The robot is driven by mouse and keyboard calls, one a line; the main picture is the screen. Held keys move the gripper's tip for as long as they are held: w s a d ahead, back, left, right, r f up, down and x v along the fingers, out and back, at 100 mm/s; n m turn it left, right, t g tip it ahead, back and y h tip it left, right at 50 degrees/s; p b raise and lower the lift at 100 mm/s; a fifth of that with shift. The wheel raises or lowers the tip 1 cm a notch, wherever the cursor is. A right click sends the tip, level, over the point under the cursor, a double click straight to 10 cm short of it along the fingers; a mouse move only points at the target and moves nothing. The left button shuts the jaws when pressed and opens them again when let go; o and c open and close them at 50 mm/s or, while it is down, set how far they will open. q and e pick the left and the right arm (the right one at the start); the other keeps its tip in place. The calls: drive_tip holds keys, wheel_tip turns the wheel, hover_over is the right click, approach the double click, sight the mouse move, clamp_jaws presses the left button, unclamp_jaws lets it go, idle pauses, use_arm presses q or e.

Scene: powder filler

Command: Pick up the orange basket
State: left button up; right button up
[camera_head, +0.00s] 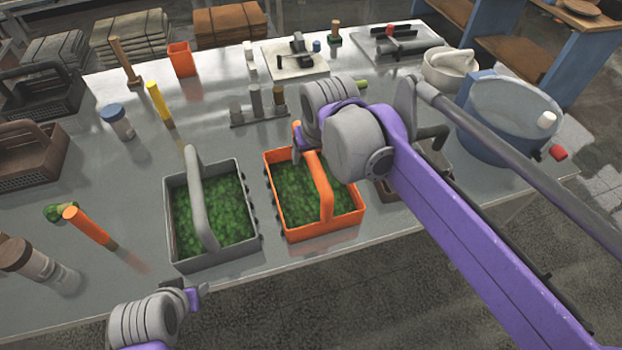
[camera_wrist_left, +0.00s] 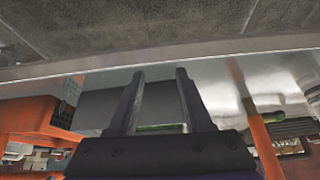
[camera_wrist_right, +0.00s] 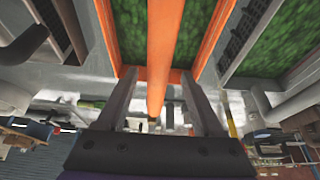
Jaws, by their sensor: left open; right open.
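The orange basket (camera_head: 322,231) stands on the metal table, filled with green leafy contents, its handle arching over the middle. My right gripper (camera_head: 299,143) is at the basket's far side, partly hidden by its own wrist. In the right wrist view the basket's orange handle (camera_wrist_right: 163,45) runs lengthwise between the open fingers (camera_wrist_right: 160,88). I cannot tell whether either finger touches it. My left gripper (camera_head: 202,291) is low at the table's front edge, in front of the grey basket. In the left wrist view its fingers (camera_wrist_left: 160,75) are open and empty.
A grey basket (camera_head: 252,253) with similar green contents stands just left of the orange one. A dark basket (camera_head: 440,158) is close on the right, partly behind my right arm. A blue tub (camera_head: 500,125) stands farther right. An orange stick (camera_head: 88,226) stands at left.

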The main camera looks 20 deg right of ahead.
drive_tip(key=x, duration=0.5)
drive_tip(key=shift+w+d+f, duration=0.1)
clamp_jaws()
idle(1.2)
